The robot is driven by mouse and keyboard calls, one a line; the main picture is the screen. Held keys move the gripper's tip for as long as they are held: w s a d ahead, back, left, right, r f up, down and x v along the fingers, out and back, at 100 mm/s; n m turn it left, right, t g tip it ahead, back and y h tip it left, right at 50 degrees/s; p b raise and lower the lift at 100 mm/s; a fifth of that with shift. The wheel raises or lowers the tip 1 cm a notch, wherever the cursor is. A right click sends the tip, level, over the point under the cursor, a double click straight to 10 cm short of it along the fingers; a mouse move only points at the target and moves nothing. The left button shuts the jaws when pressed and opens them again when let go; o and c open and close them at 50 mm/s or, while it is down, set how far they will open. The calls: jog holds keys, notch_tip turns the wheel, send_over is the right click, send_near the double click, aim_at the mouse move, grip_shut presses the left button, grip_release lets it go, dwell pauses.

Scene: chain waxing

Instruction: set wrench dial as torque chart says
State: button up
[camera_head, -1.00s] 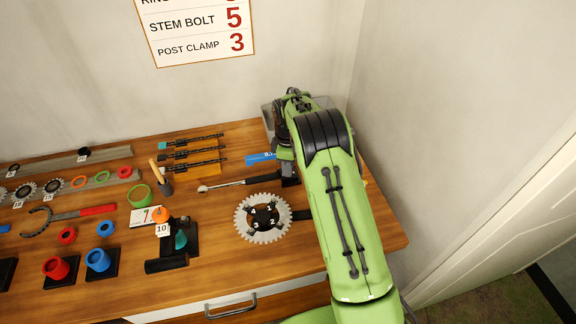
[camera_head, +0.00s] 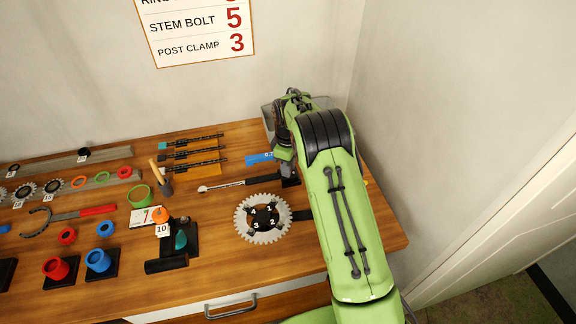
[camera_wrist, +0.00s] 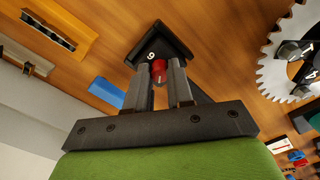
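The torque chart (camera_head: 195,35) hangs on the wall, its top cut off. It reads STEM BOLT 5 and POST CLAMP 3. The wrench (camera_head: 240,184) lies on the bench, its black handle end under my gripper. In the wrist view a black block (camera_wrist: 170,35) carries a white numeral that looks like 9 or 6, and a red dial (camera_wrist: 159,69) sits at its near edge. My gripper (camera_wrist: 161,72) has its fingertips on both sides of the red dial and looks shut on it. In the head view my arm partly hides this spot.
A toothed chainring (camera_head: 262,218) with numbered bolts lies just in front of the wrench. A blue label (camera_head: 258,158) lies behind the handle. Several dark tools (camera_head: 190,154) lie on a yellow rack to the left. The wall is close on the right.

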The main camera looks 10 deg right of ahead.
jog(key=o, duration=0.4)
notch_tip(320, 180, up, 16)
jog(key=p, duration=0.1)
jog(key=shift+p, duration=0.4)
jog(key=shift+f, duration=0.15)
